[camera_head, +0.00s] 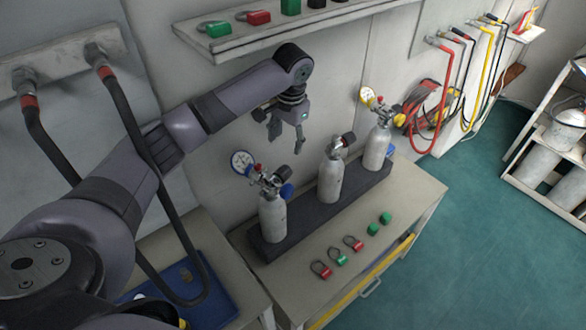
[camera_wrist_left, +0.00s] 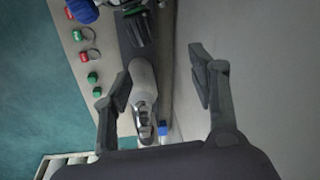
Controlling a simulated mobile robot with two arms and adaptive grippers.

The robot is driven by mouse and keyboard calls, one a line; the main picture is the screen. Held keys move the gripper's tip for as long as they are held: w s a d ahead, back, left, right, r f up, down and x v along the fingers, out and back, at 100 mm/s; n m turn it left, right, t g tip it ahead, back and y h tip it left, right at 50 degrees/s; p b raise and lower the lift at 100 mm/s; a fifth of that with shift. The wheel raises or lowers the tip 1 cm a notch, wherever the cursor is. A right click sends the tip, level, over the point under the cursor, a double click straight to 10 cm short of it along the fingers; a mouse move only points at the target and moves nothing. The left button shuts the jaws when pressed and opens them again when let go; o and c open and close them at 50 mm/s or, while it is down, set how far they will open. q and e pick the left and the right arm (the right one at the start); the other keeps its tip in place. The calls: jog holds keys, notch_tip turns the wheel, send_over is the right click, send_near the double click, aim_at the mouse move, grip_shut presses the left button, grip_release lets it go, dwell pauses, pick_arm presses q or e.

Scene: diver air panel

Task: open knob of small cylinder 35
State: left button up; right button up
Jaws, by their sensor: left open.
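Three small grey cylinders stand upright in a dark rack: a left one (camera_head: 272,220), a middle one (camera_head: 330,182) and a right one (camera_head: 377,148). No number is readable, so I cannot tell which is 35. The left one has a gauge (camera_head: 242,162) and a blue knob (camera_head: 286,190); the middle one has a dark knob (camera_head: 348,139). My left gripper (camera_head: 286,140) is open and empty, above and behind the rack, left of the middle cylinder's top. In the left wrist view, a grey cylinder (camera_wrist_left: 143,82) shows beyond the open fingers (camera_wrist_left: 160,65). My right gripper is out of view.
The cylinders' rack (camera_head: 306,219) sits on a bench (camera_head: 415,188) against the wall. Several red and green tags and caps lie along its front. A wall shelf (camera_head: 290,33) is above my left arm. Dark hoses (camera_head: 135,130) hang at the left.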

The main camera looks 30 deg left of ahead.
aim_at(286, 167)
pick_arm(q)
jog(key=shift+g+h, duration=0.4)
jog(key=shift+h, duration=0.3)
jog(key=f, duration=0.3)
jog(key=s+f+p, duration=0.1)
jog(key=f, duration=0.2)
jog(key=f+p, duration=0.1)
jog(key=f, duration=0.3)
jog(key=shift+s+d, duration=0.2)
jog(key=shift+s, duration=0.05)
jog(key=shift+c, duration=0.5)
jog(key=c, duration=1.1)
jog(key=shift+r+p, duration=0.1)
jog(key=shift+p, duration=0.2)
